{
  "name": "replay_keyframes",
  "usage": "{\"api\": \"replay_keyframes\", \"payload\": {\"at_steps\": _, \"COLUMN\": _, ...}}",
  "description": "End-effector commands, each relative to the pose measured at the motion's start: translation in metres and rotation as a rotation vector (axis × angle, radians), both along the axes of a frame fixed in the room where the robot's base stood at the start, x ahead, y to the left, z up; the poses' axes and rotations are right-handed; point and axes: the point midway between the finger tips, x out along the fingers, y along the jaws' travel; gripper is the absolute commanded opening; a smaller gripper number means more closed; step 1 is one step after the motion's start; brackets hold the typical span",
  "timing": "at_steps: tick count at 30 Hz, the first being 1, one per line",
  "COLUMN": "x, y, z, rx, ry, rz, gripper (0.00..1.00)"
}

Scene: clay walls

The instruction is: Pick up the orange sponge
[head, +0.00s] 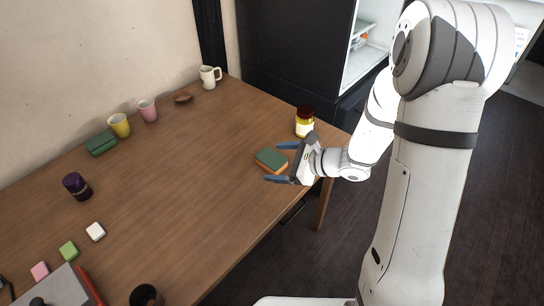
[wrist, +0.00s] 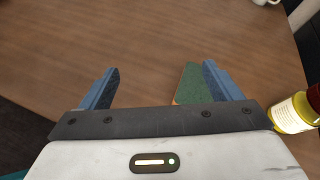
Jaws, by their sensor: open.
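The orange sponge (head: 271,161) has a green top face and orange sides. It lies flat on the wooden table near its right end in the head view. My gripper (head: 272,162) is open, with its blue fingers on either side of the sponge in that view. In the wrist view the sponge (wrist: 191,84) shows green with a thin orange edge, close to the right finger of my gripper (wrist: 160,82) and partly hidden by it. The space toward the left finger is bare table. I cannot tell whether the right finger touches the sponge.
A white mug (head: 209,77), a brown bowl (head: 183,98) and cups stand farther back. The table's middle (head: 185,170) is clear.

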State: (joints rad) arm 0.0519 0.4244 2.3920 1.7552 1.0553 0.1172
Motion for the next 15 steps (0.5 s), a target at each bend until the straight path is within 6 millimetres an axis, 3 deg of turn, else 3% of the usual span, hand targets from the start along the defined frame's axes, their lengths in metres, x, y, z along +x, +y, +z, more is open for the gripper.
{"api": "replay_keyframes", "payload": {"at_steps": 1, "x": 0.012, "y": -0.005, "z": -0.022, "rx": 0.036, "ry": 0.048, "rz": -0.084, "gripper": 0.85}}
{"api": "replay_keyframes", "payload": {"at_steps": 6, "x": 0.041, "y": -0.022, "z": -0.059, "rx": 0.119, "ry": 0.14, "rz": -0.302, "gripper": 0.85}}
{"api": "replay_keyframes", "payload": {"at_steps": 10, "x": 0.052, "y": -0.027, "z": -0.072, "rx": 0.14, "ry": 0.164, "rz": -0.372, "gripper": 0.85}}
{"api": "replay_keyframes", "payload": {"at_steps": 15, "x": 0.062, "y": -0.015, "z": -0.079, "rx": 0.144, "ry": 0.169, "rz": -0.382, "gripper": 0.85}}
